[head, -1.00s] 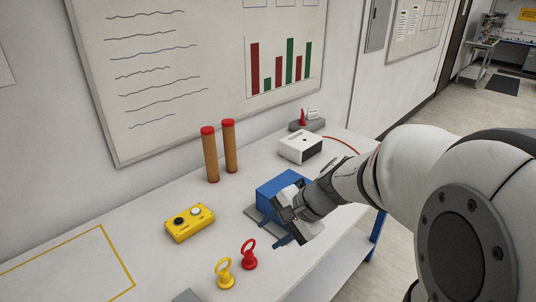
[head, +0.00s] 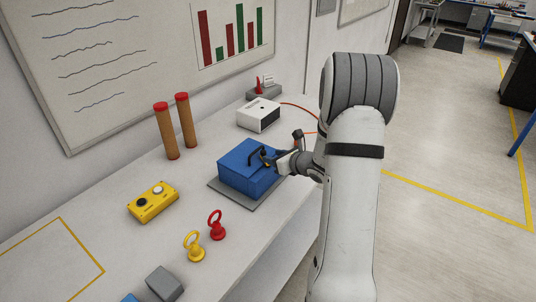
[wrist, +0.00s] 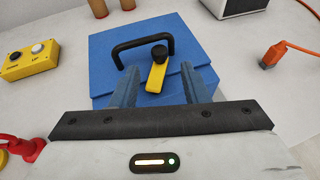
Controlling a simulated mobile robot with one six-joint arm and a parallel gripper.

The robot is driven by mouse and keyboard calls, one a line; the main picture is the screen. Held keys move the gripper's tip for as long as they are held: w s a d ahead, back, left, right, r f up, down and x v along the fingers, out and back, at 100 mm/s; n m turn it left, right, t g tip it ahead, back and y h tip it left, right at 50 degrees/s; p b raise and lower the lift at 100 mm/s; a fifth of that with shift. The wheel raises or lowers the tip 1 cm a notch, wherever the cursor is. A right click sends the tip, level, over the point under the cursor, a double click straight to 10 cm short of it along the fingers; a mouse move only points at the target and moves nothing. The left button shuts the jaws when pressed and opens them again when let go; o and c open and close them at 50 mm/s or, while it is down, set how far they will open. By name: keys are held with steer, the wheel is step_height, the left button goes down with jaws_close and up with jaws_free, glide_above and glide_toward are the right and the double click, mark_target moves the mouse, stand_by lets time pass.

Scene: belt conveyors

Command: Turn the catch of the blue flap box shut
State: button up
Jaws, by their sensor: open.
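The blue flap box (head: 238,183) stands shut-lidded on a grey plate (head: 222,191) on the table; it fills the upper middle of the wrist view (wrist: 104,52). A black arched handle (wrist: 131,44) is on its top. Beside the handle is the catch, a yellow lever (wrist: 156,78) with a black knob (wrist: 159,52); the lever points toward my gripper, slightly left. My gripper (wrist: 160,92) is open and empty, its blue fingers on either side of the lever's line, apart from it. In the head view my gripper (head: 274,159) is at the box's right side.
A yellow button box (head: 153,202), a red ring-topped piece (head: 217,228) and a yellow one (head: 194,249) stand left of the box. Two brown cylinders (head: 178,125) and a white box (head: 258,115) stand behind. An orange plug (wrist: 271,55) lies at right in the wrist view.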

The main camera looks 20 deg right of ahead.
mark_target(265, 154)
steer(key=shift+x, duration=1.85)
jaws_close()
